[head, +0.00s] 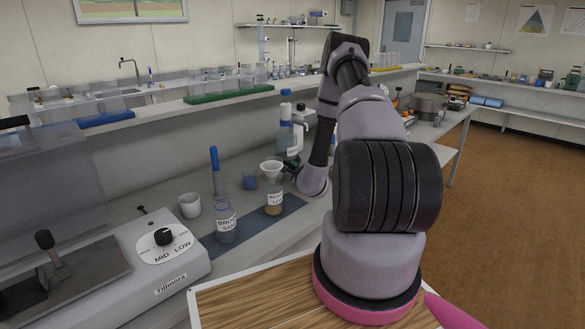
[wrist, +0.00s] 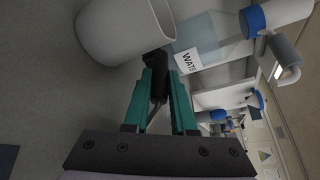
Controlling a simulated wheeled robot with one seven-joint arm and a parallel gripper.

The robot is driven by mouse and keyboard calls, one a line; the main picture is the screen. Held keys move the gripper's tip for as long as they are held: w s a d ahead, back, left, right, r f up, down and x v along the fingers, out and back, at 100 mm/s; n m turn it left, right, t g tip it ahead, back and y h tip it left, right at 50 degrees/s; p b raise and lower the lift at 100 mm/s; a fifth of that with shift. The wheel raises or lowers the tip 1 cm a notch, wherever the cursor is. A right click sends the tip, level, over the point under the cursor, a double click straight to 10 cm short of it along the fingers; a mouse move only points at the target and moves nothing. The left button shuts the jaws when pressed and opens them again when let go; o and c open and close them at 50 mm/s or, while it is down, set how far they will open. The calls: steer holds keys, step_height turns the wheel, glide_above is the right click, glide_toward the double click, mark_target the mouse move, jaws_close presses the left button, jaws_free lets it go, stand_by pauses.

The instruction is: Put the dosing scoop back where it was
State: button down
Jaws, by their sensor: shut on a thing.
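My gripper (head: 291,172) is low over the bench, just right of a white funnel-shaped piece above a sand bottle. In the wrist view its teal fingers (wrist: 158,92) are shut on a black handle, which I take for the dosing scoop (wrist: 157,62). A pale round cup (wrist: 118,32) is at the far end of the handle. It looks like the scoop's bowl, but I cannot tell for sure that they join. In the head view the scoop is mostly hidden by my gripper and arm.
The white funnel shape (head: 271,167) tops a labelled sand bottle (head: 274,203) on a blue mat (head: 285,212).

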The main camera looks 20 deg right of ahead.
steer(key=shift+f, duration=0.45)
steer(key=c, duration=0.7)
jaws_free()
steer(key=shift+o, duration=0.2)
steer(key=v, duration=1)
steer(key=shift+s+a, duration=0.15)
steer(key=shift+s, duration=0.25)
steer(key=shift+s, duration=0.1)
